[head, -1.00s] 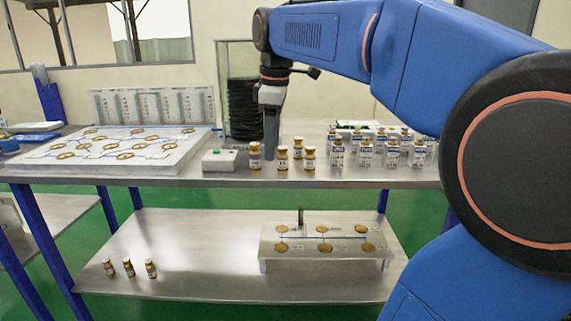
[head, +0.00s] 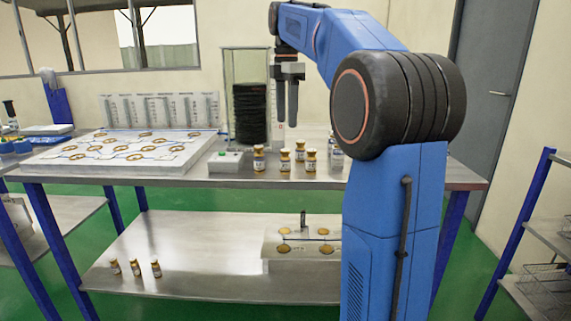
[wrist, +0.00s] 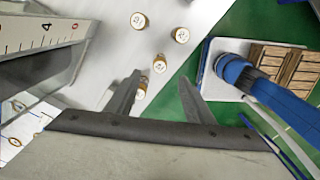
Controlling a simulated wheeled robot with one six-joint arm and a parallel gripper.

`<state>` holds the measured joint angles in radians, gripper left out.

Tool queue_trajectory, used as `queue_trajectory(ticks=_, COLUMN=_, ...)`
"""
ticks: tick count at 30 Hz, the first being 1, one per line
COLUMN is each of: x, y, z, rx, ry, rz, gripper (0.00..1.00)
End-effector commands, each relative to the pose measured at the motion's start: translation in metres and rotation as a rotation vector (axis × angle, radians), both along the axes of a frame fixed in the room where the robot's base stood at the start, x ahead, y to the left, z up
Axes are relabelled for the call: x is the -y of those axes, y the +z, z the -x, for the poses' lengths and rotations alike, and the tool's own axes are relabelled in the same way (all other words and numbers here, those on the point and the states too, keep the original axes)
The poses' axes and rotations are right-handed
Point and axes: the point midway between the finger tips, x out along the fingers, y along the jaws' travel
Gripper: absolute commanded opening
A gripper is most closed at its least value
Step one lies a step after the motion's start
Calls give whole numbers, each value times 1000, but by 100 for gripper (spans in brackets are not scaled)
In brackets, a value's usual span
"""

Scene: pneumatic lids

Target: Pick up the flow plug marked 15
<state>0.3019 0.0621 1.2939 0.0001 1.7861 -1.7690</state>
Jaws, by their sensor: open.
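Several small brown-and-gold flow plugs with white labels stand upright on the upper table: one at the left (head: 259,158), one in the middle (head: 284,162), one at the right (head: 310,160) and one just behind (head: 300,149). Their numbers are too small to read, so I cannot tell which is marked 15. My gripper (head: 287,122) is open and empty, above and behind the plugs. In the wrist view, the open fingers (wrist: 160,76) point toward the group; one plug (wrist: 160,63) shows between them, another (wrist: 140,90) lower left, and others (wrist: 181,35) beyond.
A white board with gold discs (head: 125,149) lies at left on the table. A clear case with a black stack (head: 248,105) stands behind. Three more plugs (head: 135,268) are on the lower shelf.

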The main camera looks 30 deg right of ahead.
Motion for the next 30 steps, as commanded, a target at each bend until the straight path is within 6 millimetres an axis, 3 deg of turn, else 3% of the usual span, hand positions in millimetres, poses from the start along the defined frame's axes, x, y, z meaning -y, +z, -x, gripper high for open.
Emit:
queue_trajectory(ticks=12, x=-1, y=-72, z=1, rx=-2, ry=-1, rz=0, gripper=48)
queue_trajectory(ticks=23, x=-3, y=-98, z=1, rx=-1, ry=-1, rz=0, gripper=48)
queue_trajectory(ticks=30, x=-6, y=-129, z=0, rx=0, ry=-3, rz=0, gripper=48)
